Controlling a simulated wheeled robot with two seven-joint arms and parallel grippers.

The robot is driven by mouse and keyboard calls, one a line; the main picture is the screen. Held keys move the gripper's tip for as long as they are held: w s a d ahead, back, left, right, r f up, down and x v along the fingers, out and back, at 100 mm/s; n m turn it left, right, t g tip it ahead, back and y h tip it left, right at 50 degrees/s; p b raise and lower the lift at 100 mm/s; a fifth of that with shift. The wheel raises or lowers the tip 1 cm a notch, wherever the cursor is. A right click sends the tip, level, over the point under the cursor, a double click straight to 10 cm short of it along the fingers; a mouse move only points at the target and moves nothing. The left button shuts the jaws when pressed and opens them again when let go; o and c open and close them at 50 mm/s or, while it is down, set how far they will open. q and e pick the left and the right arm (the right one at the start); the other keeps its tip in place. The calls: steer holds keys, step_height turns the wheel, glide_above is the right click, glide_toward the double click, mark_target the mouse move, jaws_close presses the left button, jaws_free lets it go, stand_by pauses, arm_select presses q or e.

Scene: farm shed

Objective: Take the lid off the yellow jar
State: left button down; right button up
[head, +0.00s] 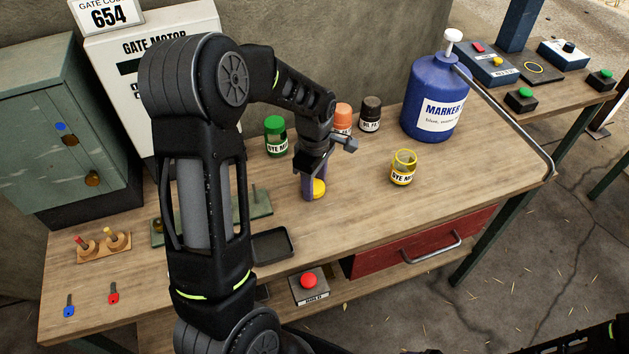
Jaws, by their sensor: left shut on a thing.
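The yellow jar (403,174) stands upright on the workbench, right of my left gripper. It has a white dye label, and its top looks open with a yellow rim. My left gripper (314,186) points down over the middle of the bench, apart from the jar. It is shut on a round yellow lid (319,189), partly hidden by the fingers. I cannot tell whether the lid touches the bench. My right gripper is not in view.
A green jar (275,137), an orange jar (343,119) and a dark jar (370,115) stand behind. A blue marker jug (431,105) is at the back right. A dark tray (272,245) lies near the front edge. The bench front right of the gripper is clear.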

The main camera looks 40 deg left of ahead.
mark_target(315, 186)
arm_select(q)
steer(key=shift+f, duration=0.2)
steer(key=c, duration=0.7)
jaws_free()
steer(key=shift+r, duration=0.1)
step_height(315, 186, up, 12)
steer(key=shift+r+b, duration=0.15)
steer(key=shift+b, duration=0.3)
